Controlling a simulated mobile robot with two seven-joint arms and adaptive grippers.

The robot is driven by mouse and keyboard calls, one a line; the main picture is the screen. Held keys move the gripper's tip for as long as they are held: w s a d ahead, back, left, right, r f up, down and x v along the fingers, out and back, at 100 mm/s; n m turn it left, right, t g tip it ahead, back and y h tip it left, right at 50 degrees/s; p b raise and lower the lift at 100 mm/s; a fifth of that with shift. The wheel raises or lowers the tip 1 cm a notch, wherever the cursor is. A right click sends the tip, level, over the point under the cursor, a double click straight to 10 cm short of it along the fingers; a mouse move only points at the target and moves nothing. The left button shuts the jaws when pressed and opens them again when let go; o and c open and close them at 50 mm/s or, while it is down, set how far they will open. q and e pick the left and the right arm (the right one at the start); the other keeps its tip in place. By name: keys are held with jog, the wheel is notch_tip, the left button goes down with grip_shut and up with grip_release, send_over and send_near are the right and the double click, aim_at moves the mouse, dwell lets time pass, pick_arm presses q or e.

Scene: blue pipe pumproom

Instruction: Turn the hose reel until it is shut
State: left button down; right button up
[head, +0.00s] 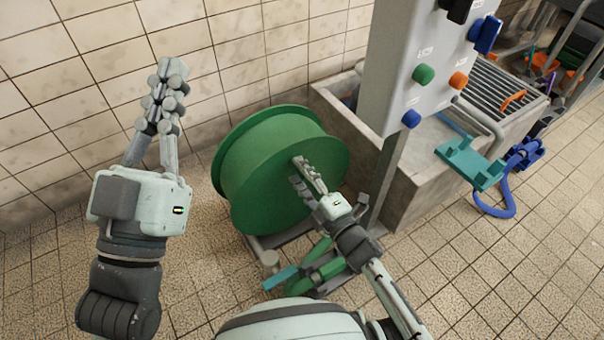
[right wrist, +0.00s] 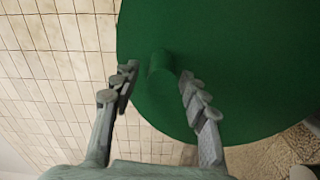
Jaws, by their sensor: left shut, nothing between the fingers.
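The green hose reel (head: 255,165) stands on a low frame on the tiled floor, its round flange facing my right arm. In the right wrist view the flange (right wrist: 225,45) fills the upper right, with a short green handle peg (right wrist: 161,66) sticking out of it. My right gripper (head: 303,168) is at the flange. In the right wrist view its fingers (right wrist: 158,76) are spread, one on each side of the peg, with gaps visible. In the head view the gripper hides the peg. My left gripper (head: 168,75) is shut and empty, raised left of the reel before the wall.
A grey control panel (head: 425,65) with coloured knobs stands right of the reel, before a concrete trough (head: 425,190). A teal piece (head: 470,162) and blue hose (head: 505,205) hang at its side. Green and teal items (head: 315,272) lie low near my right forearm. Floor at lower right is clear.

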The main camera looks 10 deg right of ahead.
jog(key=shift+d, duration=0.1)
jog(key=shift+r, duration=0.5)
notch_tip(320, 180, up, 9)
jog(key=shift+r, duration=0.1)
